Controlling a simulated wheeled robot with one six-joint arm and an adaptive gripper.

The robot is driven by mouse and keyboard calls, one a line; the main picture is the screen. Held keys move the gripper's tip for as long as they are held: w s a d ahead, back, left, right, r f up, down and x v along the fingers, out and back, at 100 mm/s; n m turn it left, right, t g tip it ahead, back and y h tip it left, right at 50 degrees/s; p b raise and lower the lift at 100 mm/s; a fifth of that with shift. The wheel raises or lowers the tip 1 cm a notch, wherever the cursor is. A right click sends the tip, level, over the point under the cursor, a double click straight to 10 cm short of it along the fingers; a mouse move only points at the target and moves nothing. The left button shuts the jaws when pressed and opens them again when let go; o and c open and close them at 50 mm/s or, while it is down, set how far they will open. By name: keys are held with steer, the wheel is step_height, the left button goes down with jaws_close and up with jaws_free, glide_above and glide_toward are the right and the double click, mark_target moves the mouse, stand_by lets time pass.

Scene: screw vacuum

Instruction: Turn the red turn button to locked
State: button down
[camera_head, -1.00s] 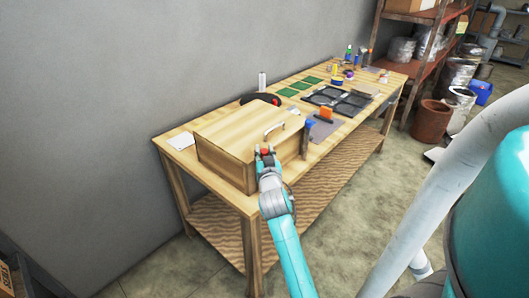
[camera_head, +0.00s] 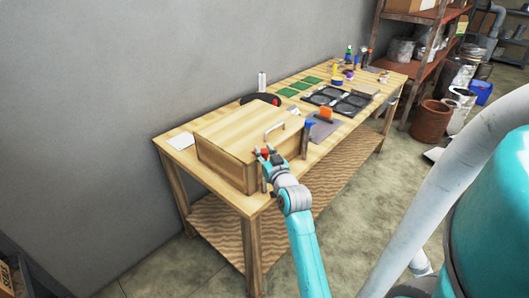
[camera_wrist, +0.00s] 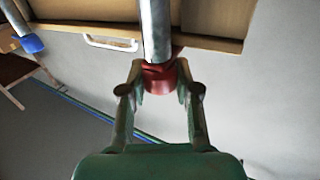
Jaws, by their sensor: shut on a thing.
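The red turn button (camera_head: 265,151) is at the front of the wooden box (camera_head: 232,133) on the workbench. In the wrist view the red turn button (camera_wrist: 160,78) sits at the end of a grey metal rod (camera_wrist: 155,30). My gripper (camera_wrist: 159,88) has one finger on each side of the button and is shut on it. In the head view my gripper (camera_head: 266,156) reaches the box front from the lower right. Its fingers partly hide the button. I cannot read any locked marking.
A blue-tipped rod (camera_head: 309,125) stands at the box's right corner. The box has a pale handle (camera_head: 274,128) on its lid. Black trays (camera_head: 338,101), green boards (camera_head: 293,89) and an orange-handled tool (camera_head: 326,114) lie further back on the bench (camera_head: 180,152).

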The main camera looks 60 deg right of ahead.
steer(key=shift+f, duration=0.1)
stand_by(0.3)
steer(key=c, duration=0.8)
jaws_free()
steer(key=v, duration=1.2)
steer(key=shift+d, duration=0.1)
